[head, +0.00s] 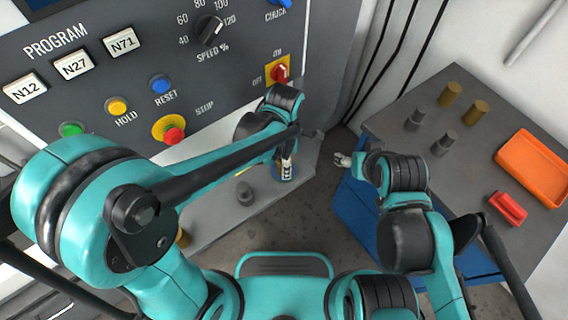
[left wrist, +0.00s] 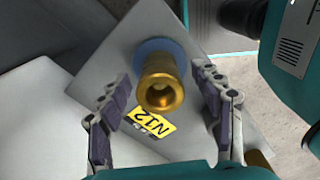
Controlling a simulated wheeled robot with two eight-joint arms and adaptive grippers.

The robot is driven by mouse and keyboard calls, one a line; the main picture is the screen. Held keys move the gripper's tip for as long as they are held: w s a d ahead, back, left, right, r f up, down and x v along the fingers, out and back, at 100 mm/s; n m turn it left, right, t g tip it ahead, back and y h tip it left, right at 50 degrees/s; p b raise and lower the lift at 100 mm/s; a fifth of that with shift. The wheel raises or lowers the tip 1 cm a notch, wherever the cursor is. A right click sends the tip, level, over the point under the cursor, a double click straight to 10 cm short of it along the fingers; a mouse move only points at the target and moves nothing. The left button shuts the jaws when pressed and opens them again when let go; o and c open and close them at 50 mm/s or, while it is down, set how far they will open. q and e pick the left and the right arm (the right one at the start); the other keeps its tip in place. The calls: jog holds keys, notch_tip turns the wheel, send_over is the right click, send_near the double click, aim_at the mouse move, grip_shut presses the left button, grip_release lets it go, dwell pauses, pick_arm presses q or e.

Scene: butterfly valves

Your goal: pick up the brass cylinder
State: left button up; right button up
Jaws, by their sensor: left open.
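A brass cylinder (left wrist: 161,88) with a hollow, stepped top stands on a round blue spot (left wrist: 160,50) of a grey plate in the left wrist view. A yellow N12 label (left wrist: 151,121) lies beside it. My left gripper (left wrist: 161,74) is open, with one finger on each side of the cylinder and a gap to both. In the head view my left gripper (head: 287,160) points down over the grey shelf (head: 217,215) and largely hides that cylinder. My right gripper (head: 343,159) is beside the right-hand table; its jaws are too small to judge.
A dark grey cylinder (head: 244,193) stands on the shelf, and another brass piece (head: 182,238) is partly hidden. The right table (head: 390,125) carries two brass and two grey cylinders, an orange tray (head: 533,165) and a red block (head: 508,207). The control panel (head: 130,75) rises behind the shelf.

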pick_arm(q)
notch_tip(320, 180, down, 2)
jog(key=shift+f+b, duration=0.2)
jog(key=shift+b, duration=0.1)
jog(key=shift+r, duration=0.1)
grip_shut()
jog(key=shift+r, duration=0.1)
